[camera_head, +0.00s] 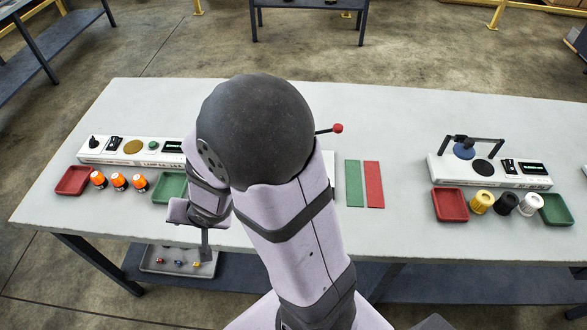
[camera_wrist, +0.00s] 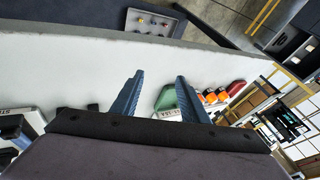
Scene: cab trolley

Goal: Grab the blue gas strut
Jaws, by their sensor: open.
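I cannot make out a blue gas strut in either view. My gripper (camera_head: 205,240) hangs over the front edge of the table, left of my arm's large dark joint. In the wrist view its two blue fingers (camera_wrist: 160,82) stand apart with nothing between them. They point across the pale tabletop toward its front edge. My arm hides the middle of the table in the head view. On the lower shelf, a grey tray (camera_head: 151,267) holds several small coloured pieces; it also shows in the wrist view (camera_wrist: 132,27).
On the table's left are a white panel (camera_head: 95,157), a red tray (camera_head: 66,187), orange-topped cylinders (camera_head: 119,181) and a green tray (camera_head: 170,187). A red-tipped lever (camera_head: 337,128) and green and red strips (camera_head: 373,185) lie right of my arm. Another panel (camera_head: 515,179) stands right.

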